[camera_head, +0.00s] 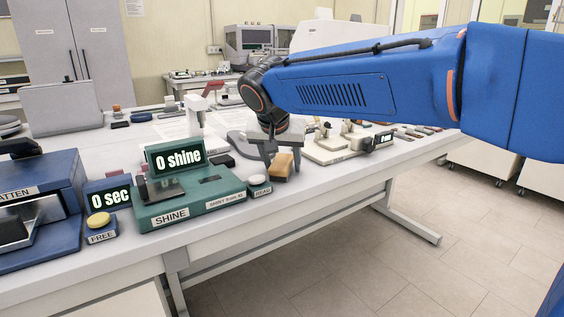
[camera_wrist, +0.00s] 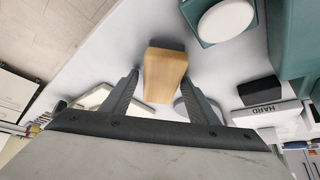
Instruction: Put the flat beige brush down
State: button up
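The flat beige brush (camera_head: 283,166) is a tan, block-shaped piece near the front edge of the white table, right of the green shine tester. In the wrist view the brush (camera_wrist: 164,74) lies between and just beyond the fingertips of my gripper (camera_wrist: 160,77). The gripper is open: a gap shows between the left finger and the brush, while the right fingertip is close to its side. I cannot tell if that finger touches. In the head view my gripper (camera_head: 281,158) points down around the brush. The underside of the brush is hidden.
The green shine tester (camera_head: 190,203) reads "0 shine", with a small round-topped button box (camera_head: 260,187) beside it. A blue timer (camera_head: 108,206) reads "0 sec". A beige-based device (camera_head: 330,150) stands to the right. The table's front edge is close to the brush.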

jog(key=shift+s+a+r, duration=0.1)
jog(key=shift+a+r, duration=0.05)
jog(key=shift+r, duration=0.2)
jog(key=v, duration=1.1)
jog(key=shift+r, duration=0.2)
jog(key=shift+s, duration=0.1)
jog(key=s+d+f, duration=0.3)
jog(key=d, duration=0.4)
jog(key=s+d+f+n+g, duration=0.1)
jog(key=s+d+f, duration=0.1)
jog(key=d+f, duration=0.3)
jog(key=s+d+f, duration=0.2)
jog(key=s+d, duration=0.1)
jog(key=d, duration=0.5)
jog(key=s+d+f, duration=0.5)
jog(key=s+f, duration=0.3)
jog(key=f, duration=0.1)
jog(key=s+d+f+n+y, duration=0.1)
jog(key=s+d+f, duration=0.5)
jog(key=s+f, duration=0.2)
jog(key=shift+f, duration=0.45)
